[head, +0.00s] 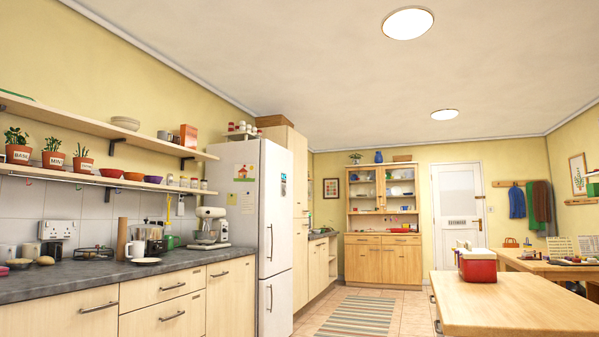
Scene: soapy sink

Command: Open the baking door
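No door carries a label that I can read as baking, so I cannot tell which one it is. A pale wood cupboard door (231,296) with a bar handle at its top is under the grey counter, left of the fridge, and looks shut. A tall pale wood cupboard (300,190) stands behind the fridge; its doors look shut. The dresser (362,263) at the back has shut lower doors. A white room door (460,205) with a small sign is shut in the back wall. My gripper is not in view.
A white fridge-freezer (248,210) stands at the counter's end. The grey worktop (110,268) holds a mixer (210,226) and mugs. A wooden table (515,310) with a red box (478,266) fills the right foreground. Floor with a striped rug (358,316) is clear between.

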